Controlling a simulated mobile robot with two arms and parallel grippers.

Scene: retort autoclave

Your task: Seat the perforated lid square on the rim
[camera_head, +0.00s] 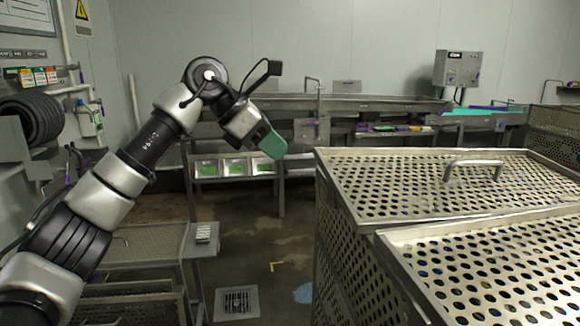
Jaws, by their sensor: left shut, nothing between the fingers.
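A perforated metal lid (400,195) with a raised bar handle (473,164) lies over a perforated metal basket (335,255) at the right. It looks roughly level; whether it sits fully square on the rim I cannot tell. A second perforated panel (490,262) lies in front of it, cut off by the picture's edge, with bits of colour showing through its holes. My left gripper (274,146), with green fingers, is shut and empty. It is in the air left of the basket, apart from the lid. My right gripper is not in view.
A low metal table (140,247) with a small pale block (203,232) stands at the left. A long metal bench (350,104) runs along the back, with green-filled trays (235,167) below. The floor between has a drain grate (236,302) and is otherwise mostly free.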

